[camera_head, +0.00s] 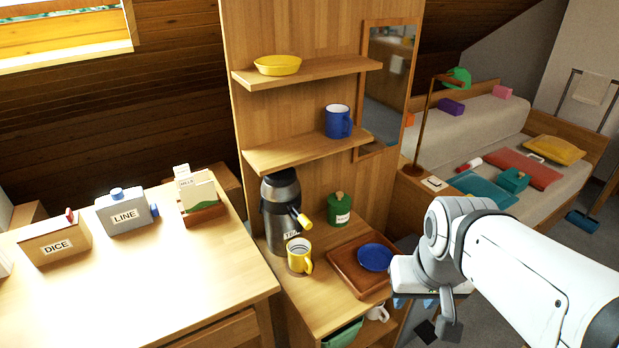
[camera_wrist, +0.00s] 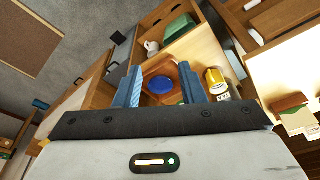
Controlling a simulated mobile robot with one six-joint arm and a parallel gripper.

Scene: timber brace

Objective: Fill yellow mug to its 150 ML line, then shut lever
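The yellow mug (camera_head: 303,264) stands upright below the spout of a dark grey dispenser (camera_head: 278,214) on the small wooden cabinet. The dispenser's yellow lever (camera_head: 300,219) points out to the front right. The mug's line and any liquid level are too small to tell. My gripper (camera_head: 420,304) is to the right of the mug, past the tray, and apart from it. In the wrist view my gripper (camera_wrist: 160,88) has its two blue fingers spread wide with nothing held. The yellow mug (camera_wrist: 214,77) shows just right of the right finger.
A brown tray (camera_head: 342,269) with a blue plate (camera_head: 374,257) lies between mug and gripper. A green lidded jar (camera_head: 340,209) stands behind. Shelves above hold a blue mug (camera_head: 338,122) and a yellow bowl (camera_head: 278,65). A white mug (camera_head: 377,313) sits lower down. A desk (camera_head: 150,290) is left.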

